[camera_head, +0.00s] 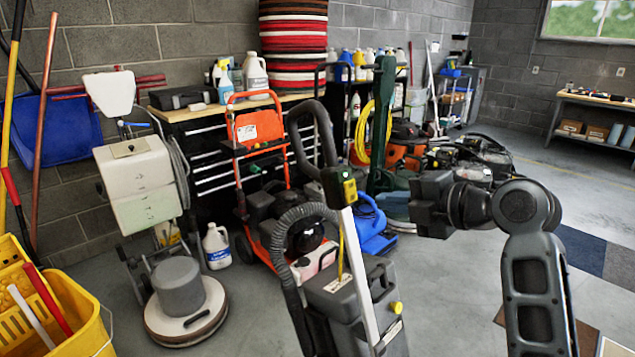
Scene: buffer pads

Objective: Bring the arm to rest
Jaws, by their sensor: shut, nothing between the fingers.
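My arm (533,270) rises from the bottom right of the head view and bends to the left at its top joint. My gripper (422,205) is at its left end, dark and pointing left, and is shut with nothing seen in it. In the picture it lies just right of the upright handle of a grey floor machine. I cannot tell how far apart in depth they are. No buffer pad is at the gripper. A tall stack of red, black and white round pads (292,45) stands on the workbench at the back.
A grey floor machine (345,300) stands in front, with an orange machine (258,130) behind it. A floor buffer (185,300) and a yellow bucket (75,310) are at left. More machines line the wall. The floor (470,270) behind my arm is mostly open.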

